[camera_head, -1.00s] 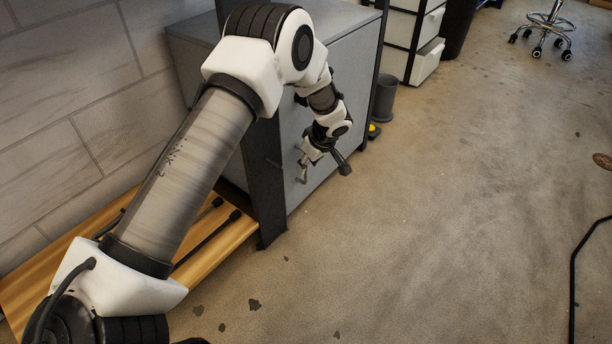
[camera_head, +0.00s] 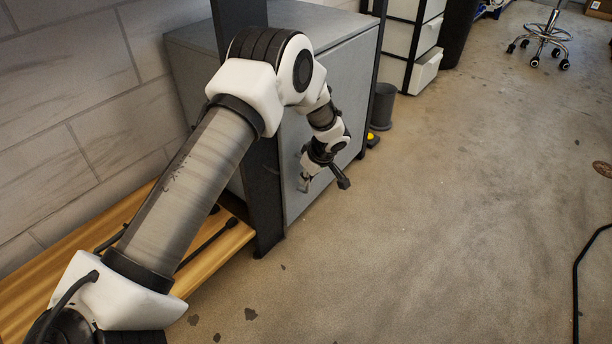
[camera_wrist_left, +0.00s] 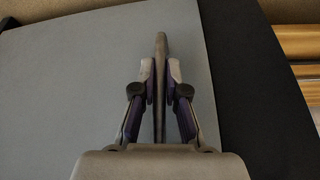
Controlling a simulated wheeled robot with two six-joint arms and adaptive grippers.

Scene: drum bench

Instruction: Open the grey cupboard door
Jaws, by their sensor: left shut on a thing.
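The grey cupboard (camera_head: 215,42) stands against the wall, its door (camera_head: 348,82) facing right in the head view. The door looks closed or nearly so; I cannot make out a clear gap. My left gripper (camera_head: 305,183) is at the front of the door, low down in the head view. In the left wrist view, the thin upright handle (camera_wrist_left: 160,48) runs between the two fingers of the left gripper (camera_wrist_left: 160,88), which are shut on it. The door's grey face (camera_wrist_left: 70,80) fills most of that view. My right gripper is not in view.
A dark post (camera_head: 264,190) stands at the cupboard's near corner, beside a low wooden shelf (camera_head: 225,245) with dark rods. A grey bin (camera_head: 383,104) and white drawers (camera_head: 400,40) stand beyond the cupboard. The floor (camera_head: 450,210) in front is largely clear.

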